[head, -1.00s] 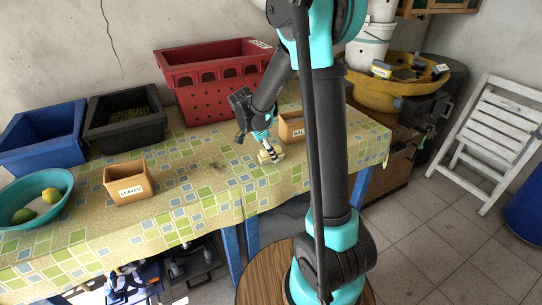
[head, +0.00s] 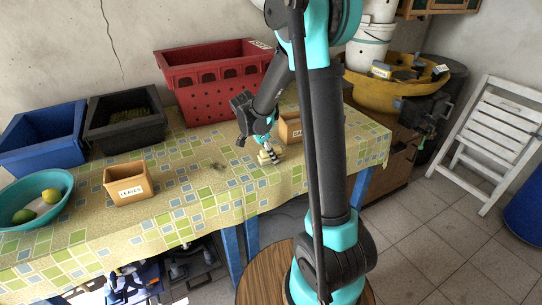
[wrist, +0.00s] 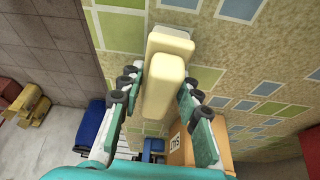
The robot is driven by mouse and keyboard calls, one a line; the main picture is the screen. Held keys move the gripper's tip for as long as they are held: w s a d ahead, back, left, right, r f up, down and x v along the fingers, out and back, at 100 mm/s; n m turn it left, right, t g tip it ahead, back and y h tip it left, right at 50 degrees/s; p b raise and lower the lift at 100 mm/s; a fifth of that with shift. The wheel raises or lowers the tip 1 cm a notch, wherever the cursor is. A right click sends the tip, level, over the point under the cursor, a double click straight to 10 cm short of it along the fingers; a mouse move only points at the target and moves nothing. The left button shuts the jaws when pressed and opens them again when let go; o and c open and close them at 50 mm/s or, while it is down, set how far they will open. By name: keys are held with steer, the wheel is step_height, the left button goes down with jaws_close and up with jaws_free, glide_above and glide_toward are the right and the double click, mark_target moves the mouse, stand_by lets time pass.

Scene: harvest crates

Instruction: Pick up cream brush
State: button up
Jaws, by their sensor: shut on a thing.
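The cream brush (wrist: 164,88) is a pale block-like piece in the middle of the wrist view, with a second pale part at its upper end. My gripper (wrist: 160,78) has a finger on each side of it and is shut on it. In the head view the brush (head: 265,160) is a small cream shape at the tabletop, under my gripper (head: 269,150). Whether the brush touches the cloth is too small to tell.
The small orange box (head: 290,121) with a label stands close behind the gripper. The "LEAVES" box (head: 128,191), teal bowl (head: 66,207), blue crate (head: 45,153), black crate (head: 126,142) and red crate (head: 215,98) stand on the table. The cloth left of the brush is clear.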

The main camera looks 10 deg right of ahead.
step_height(320, 180, up, 20)
stand_by(0.6)
steer(key=o, duration=0.6)
steer(key=c, duration=0.4)
steer(key=shift+c, duration=0.3)
